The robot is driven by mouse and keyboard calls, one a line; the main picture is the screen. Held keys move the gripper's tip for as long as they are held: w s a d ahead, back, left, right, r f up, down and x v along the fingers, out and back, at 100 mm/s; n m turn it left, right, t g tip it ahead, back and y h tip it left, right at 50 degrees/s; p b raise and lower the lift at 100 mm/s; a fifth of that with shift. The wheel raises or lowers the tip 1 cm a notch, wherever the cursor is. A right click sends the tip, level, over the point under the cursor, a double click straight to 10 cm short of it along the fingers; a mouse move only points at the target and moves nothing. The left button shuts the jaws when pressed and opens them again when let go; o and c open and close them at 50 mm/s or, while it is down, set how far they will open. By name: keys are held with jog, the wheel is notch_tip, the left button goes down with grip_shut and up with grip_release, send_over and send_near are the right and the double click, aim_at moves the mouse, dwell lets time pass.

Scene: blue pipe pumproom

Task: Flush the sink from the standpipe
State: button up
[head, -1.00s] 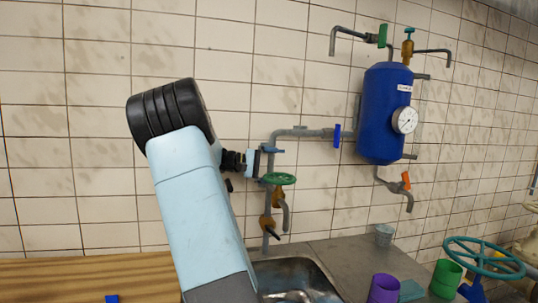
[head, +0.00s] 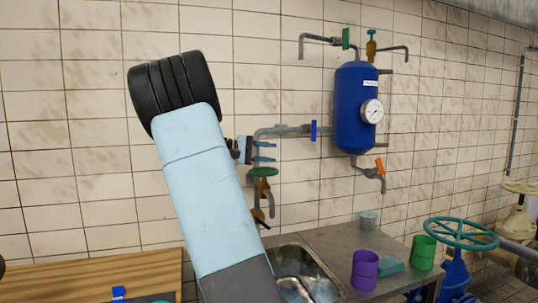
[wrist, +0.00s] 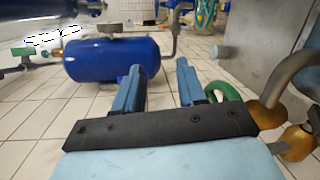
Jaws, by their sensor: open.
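The standpipe is a grey pipe on the tiled wall with a green handwheel (head: 263,171) and a lower brass valve (head: 258,214). It rises beside the steel sink (head: 318,270), whose near-left part my arm hides. My gripper (head: 274,151) is open and empty, pointing right just above the green handwheel. In the wrist view, my gripper's blue fingers (wrist: 158,72) are spread with nothing between them. The green handwheel (wrist: 229,93) shows partly behind the right finger, with brass fittings (wrist: 266,113) beyond. I cannot tell whether a finger touches it.
A blue tank (head: 355,110) with a gauge and an orange-handled tap (head: 379,166) hangs on the right. A blue-handled valve (head: 313,131) sits on the pipe. A purple cup (head: 364,270), a green cup (head: 423,252) and a grey cup (head: 368,219) stand on the counter.

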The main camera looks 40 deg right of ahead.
jog(key=w, duration=0.1)
jog(key=w+a+f, duration=0.1)
jog(key=w, duration=0.1)
jog(key=w+f, duration=0.1)
jog(key=shift+w+a, duration=0.15)
jog(key=shift+a, duration=0.2)
jog(key=w+a, duration=0.2)
jog(key=a, duration=0.9)
jog(key=shift+w+r, duration=0.15)
jog(key=shift+r, duration=0.2)
jog(key=shift+d, duration=0.1)
dwell(0.6)
